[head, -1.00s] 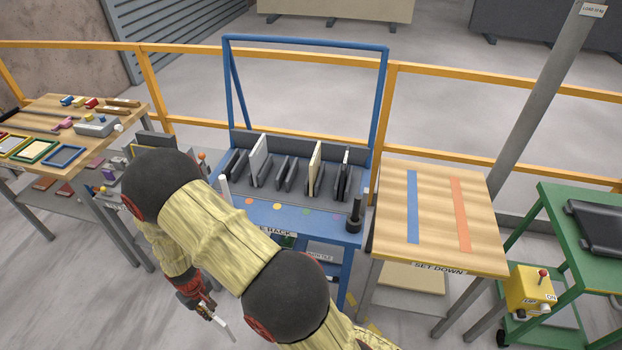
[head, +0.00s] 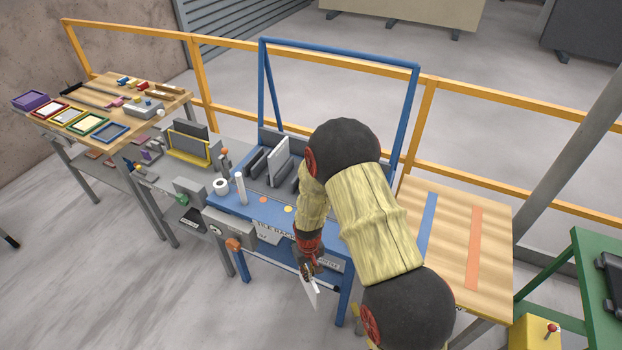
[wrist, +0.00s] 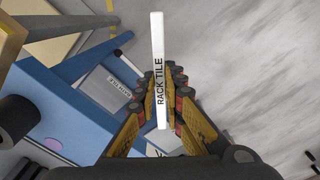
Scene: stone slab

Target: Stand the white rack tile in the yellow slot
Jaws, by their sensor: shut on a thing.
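My gripper (head: 308,268) is low in front of the blue tile rack (head: 243,207), shut on a thin white tile (head: 311,291). In the wrist view the white tile (wrist: 158,50) is seen edge-on, marked RACK TILE, between the fingers of my gripper (wrist: 160,90). In the head view it hangs tilted below the rack's front edge, apart from the rack. A yellow dot (head: 288,209) is on the rack's front ledge. The slot behind it is partly hidden by my arm. Another white tile (head: 278,160) stands in the rack's left part.
A blue frame (head: 340,52) rises behind the rack. A white post (head: 241,188) and a white roll (head: 221,187) stand at its left end. A wooden table (head: 449,238) with blue and orange strips is at right. Grey floor (head: 190,310) lies open in front.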

